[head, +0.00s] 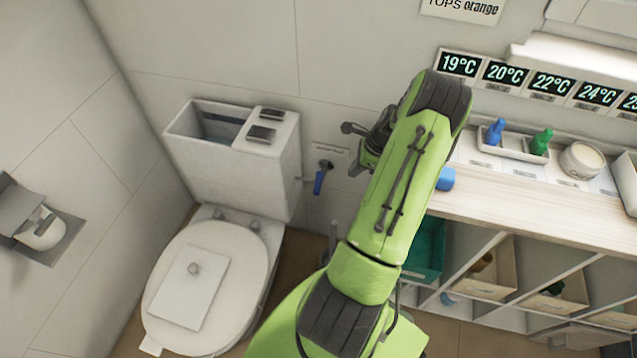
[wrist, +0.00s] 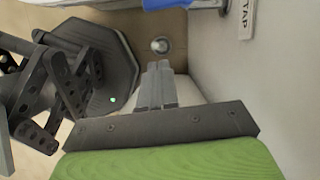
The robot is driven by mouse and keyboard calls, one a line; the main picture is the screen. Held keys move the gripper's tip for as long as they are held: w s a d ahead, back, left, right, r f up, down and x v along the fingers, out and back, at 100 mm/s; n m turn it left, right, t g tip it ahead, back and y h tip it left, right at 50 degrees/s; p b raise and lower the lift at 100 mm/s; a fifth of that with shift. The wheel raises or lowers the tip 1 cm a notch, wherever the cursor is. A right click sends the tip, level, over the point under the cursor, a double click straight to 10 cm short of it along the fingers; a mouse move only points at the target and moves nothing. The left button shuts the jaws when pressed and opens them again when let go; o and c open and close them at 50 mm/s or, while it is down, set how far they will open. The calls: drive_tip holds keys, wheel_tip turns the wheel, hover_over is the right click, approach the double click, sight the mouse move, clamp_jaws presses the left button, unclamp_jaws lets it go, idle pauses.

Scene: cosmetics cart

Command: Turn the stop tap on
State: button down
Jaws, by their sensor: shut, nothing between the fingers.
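The stop tap (head: 320,180) is on the wall just right of the toilet cistern, with a blue lever that hangs down. A short pipe stub shows between it and the cistern. A small wall label (head: 331,149) is above it. In the wrist view, a blue piece that looks like the lever (wrist: 165,4) is cut off at the top edge, beside a label reading "TAP" (wrist: 247,18). My gripper (wrist: 158,68) is shut and empty, apart from the blue piece. In the head view, my arm partly hides the gripper, right of the tap near the wall.
The toilet cistern (head: 235,165) has an open top section, and its closed lid (head: 170,318) bears a white board. A wooden counter (head: 560,218) with bottles and a jar is at right, over open shelves with bins. A paper holder (head: 40,232) is on the left wall.

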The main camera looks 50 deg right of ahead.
sight(319, 188)
drive_tip(key=w+a+f+b, duration=0.3)
drive_tip(key=w+f, duration=0.3)
drive_tip(key=f, duration=0.3)
drive_tip(key=shift+w+a+b, duration=0.25)
drive_tip(key=shift+a+b, duration=0.1)
drive_tip(key=shift+b, duration=0.1)
drive_tip(key=shift+w+a+p, duration=0.45)
drive_tip(key=shift+w+a, duration=0.1)
drive_tip(key=shift+w, duration=0.1)
